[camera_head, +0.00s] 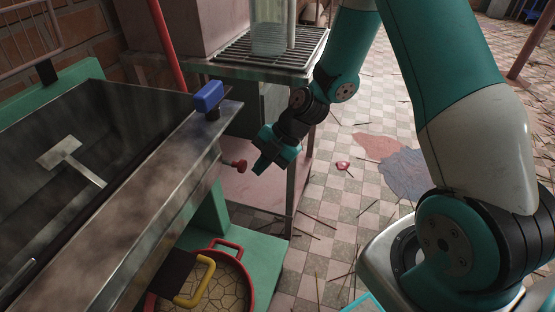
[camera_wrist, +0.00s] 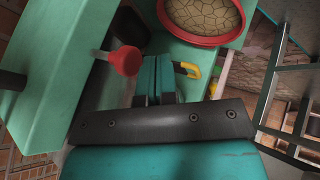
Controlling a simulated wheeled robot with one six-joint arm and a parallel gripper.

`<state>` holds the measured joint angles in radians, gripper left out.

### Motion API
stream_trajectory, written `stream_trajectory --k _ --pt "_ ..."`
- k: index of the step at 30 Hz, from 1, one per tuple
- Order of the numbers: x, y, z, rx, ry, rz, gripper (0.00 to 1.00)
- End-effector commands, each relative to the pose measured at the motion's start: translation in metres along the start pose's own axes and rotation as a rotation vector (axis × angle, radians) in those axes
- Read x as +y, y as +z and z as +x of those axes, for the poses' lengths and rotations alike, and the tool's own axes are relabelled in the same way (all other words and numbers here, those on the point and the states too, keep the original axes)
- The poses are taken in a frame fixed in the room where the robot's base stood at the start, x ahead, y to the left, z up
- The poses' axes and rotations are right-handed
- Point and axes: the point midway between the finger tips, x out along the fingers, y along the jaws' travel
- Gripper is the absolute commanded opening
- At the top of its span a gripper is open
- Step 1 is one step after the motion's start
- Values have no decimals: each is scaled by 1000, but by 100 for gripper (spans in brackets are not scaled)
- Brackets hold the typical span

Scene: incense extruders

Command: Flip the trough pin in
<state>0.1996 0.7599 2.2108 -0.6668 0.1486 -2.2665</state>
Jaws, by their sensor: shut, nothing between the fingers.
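The red-knobbed pin (camera_head: 238,165) sticks out from the right end of the metal trough (camera_head: 130,190). In the wrist view its red knob (camera_wrist: 125,61) is at upper left, on a short metal stem against a green frame part. My gripper (camera_head: 260,168) is just right of the knob in the head view, pointing down and left. In the wrist view my gripper's teal fingers (camera_wrist: 154,78) are together and empty. They show right of the knob; I see no clear contact.
A blue handle (camera_head: 208,96) stands on the trough's corner. A metal stand (camera_head: 291,185) is behind my gripper. Tiled floor is open to the right, with scattered sticks.

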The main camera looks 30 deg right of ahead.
Motion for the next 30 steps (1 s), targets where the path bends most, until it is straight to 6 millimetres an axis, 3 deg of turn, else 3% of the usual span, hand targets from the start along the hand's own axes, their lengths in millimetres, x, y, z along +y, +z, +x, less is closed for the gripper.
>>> stream_trajectory --k 6,17,24,30 --pt "15 0 7 0 -1 1 0" --pt "16 0 8 1 -1 1 0" --pt "46 0 25 0 -1 -1 0" --pt "52 -1 28 1 0 1 0"
